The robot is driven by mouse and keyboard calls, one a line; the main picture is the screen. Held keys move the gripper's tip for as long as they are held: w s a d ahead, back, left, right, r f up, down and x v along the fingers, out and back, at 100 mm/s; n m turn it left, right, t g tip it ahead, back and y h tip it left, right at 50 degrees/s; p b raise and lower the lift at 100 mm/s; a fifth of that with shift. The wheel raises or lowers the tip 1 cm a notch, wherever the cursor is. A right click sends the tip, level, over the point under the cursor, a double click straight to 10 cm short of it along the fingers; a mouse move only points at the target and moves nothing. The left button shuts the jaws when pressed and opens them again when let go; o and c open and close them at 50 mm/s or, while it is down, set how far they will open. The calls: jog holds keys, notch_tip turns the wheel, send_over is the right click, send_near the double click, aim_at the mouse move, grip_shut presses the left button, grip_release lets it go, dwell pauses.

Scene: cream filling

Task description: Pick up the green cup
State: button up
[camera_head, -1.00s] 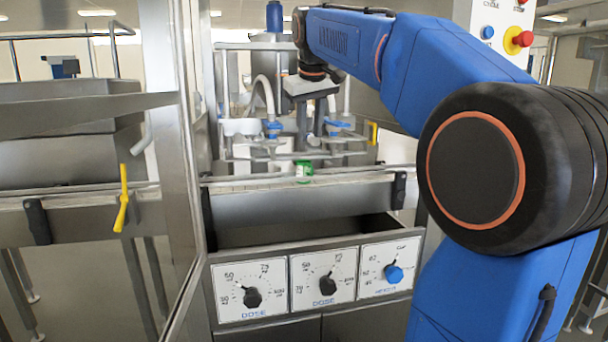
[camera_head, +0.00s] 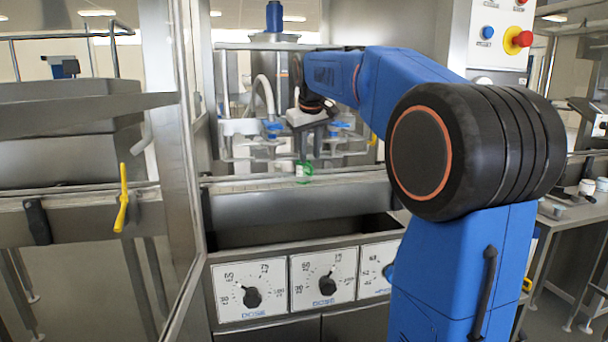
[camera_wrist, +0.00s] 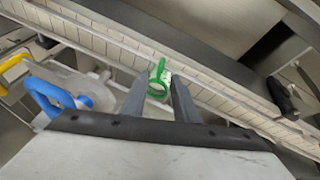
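The green cup (camera_head: 304,170) is small and sits on the conveyor, below the filling machine. It also shows in the wrist view (camera_wrist: 158,86), with a green rim and a white patch on its side. My gripper (camera_wrist: 160,80) is open, with its two grey fingers pointing at the cup. In the wrist view the cup appears between the fingertips; I cannot tell the depth or whether they touch it. In the head view my gripper (camera_head: 303,150) hangs just above the cup, its fingers hard to make out.
The conveyor (camera_wrist: 225,97) has a metal side rail along its edge. Blue-handled filling parts (camera_wrist: 48,92) stand close to my gripper's left in the wrist view. A panel with dose dials (camera_head: 326,280) is below the conveyor. A yellow handle (camera_head: 123,200) stands out at the left.

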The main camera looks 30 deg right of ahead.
aim_at(308, 173)
jog(key=shift+x, duration=3.05)
jog(key=shift+w+a, duration=0.1)
jog(key=shift+a, duration=0.05)
jog(key=shift+c, duration=0.7)
